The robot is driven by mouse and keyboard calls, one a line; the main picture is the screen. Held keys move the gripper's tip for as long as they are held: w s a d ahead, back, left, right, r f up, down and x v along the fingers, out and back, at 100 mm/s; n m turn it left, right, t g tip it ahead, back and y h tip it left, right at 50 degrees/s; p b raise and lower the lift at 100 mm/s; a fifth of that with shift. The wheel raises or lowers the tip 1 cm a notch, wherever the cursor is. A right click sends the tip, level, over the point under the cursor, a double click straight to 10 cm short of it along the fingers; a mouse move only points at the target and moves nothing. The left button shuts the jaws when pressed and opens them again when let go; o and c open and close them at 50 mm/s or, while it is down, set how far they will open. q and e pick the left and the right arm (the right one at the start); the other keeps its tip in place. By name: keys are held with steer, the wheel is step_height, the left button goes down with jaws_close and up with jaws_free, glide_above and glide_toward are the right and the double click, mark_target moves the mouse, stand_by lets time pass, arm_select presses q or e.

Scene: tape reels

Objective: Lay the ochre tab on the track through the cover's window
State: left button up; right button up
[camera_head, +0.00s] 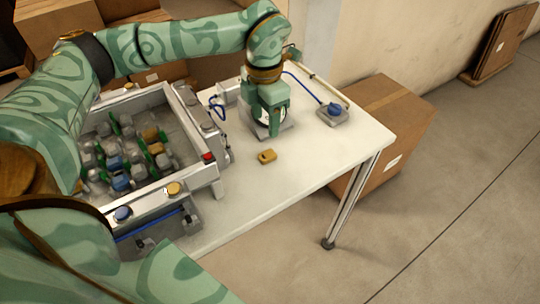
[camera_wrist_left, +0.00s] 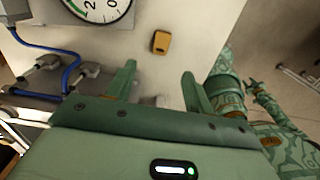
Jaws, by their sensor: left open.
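The ochre tab (camera_head: 267,156) is a small block lying on the bare white table top. It also shows in the left wrist view (camera_wrist_left: 161,42), ahead of the fingers. My left gripper (camera_head: 268,128) points down just behind the tab in the head view. In the left wrist view its two fingers (camera_wrist_left: 158,84) are spread and nothing is between them. I cannot make out the track or the cover's window for certain.
A pale-walled frame (camera_head: 212,172) full of grey, blue and ochre pieces stands left. A dial gauge (camera_wrist_left: 101,9) lies near my left gripper. A blue-knobbed device (camera_head: 333,113) with a cable sits at the back right. The table (camera_head: 300,165) is clear around the tab.

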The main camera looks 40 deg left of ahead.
arm_select(q)
steer(key=b, duration=0.1)
glide_above(268, 154)
steer(key=f, duration=0.6)
steer(key=shift+s+a, duration=0.1)
steer(key=shift+a, duration=0.15)
steer(key=f, duration=0.1)
steer(key=f+b, duration=0.1)
steer(key=f, duration=0.1)
steer(key=f+b, duration=0.1)
steer(key=f, duration=0.1)
steer(key=shift+d+f, duration=0.15)
steer(key=shift+d, duration=0.1)
steer(key=shift+c, duration=1)
steer(key=c, duration=0.9)
